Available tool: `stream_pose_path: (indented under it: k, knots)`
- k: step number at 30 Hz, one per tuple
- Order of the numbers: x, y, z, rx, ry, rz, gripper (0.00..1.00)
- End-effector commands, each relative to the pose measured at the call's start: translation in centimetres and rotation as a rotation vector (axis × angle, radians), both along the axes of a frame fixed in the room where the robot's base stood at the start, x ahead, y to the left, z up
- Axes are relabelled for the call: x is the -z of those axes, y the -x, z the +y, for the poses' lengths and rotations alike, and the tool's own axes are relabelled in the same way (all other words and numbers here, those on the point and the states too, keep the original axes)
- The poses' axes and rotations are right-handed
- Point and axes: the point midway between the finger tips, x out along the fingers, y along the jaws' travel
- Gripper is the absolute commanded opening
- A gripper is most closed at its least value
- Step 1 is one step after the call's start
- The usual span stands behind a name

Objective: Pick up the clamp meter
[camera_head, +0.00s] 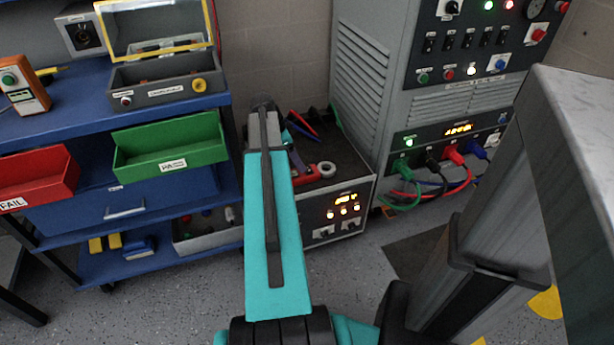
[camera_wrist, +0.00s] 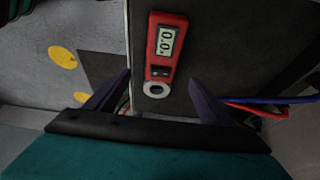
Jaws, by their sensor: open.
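The clamp meter (camera_wrist: 165,48) is red with a grey display reading about 0.0 and a pale ring at one end. It lies on the dark top of a box-shaped unit, near that top's edge. In the head view the clamp meter (camera_head: 327,170) shows just right of my arm, partly hidden by it. My gripper (camera_wrist: 160,78) is open, with one dark finger on each side of the meter's ring end in the wrist view. Nothing is held between the fingers. Whether the fingers touch the meter cannot be told.
The unit (camera_head: 345,212) has lit displays and knobs. Red and blue leads (camera_wrist: 270,102) lie beside the meter. A tall grey cabinet (camera_head: 362,65) with plugged cables stands right. A blue shelf (camera_head: 60,128) with a green bin (camera_head: 170,143) and red bin (camera_head: 40,178) stands left.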

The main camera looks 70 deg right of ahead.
Motion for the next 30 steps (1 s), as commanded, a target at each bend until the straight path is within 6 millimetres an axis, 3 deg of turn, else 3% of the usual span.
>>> stream_pose_path:
  k: [3,9,23,30]
  knots:
    - [1.8,0.5,-0.4,0.001,-0.001,0.001,0.75]
    - [3.5,1.1,-1.0,0.001,0.000,0.000,0.75]
    - [3.9,1.3,-1.1,0.001,0.000,0.000,0.75]
    - [5.9,1.8,-1.6,0.002,0.000,0.000,0.75]
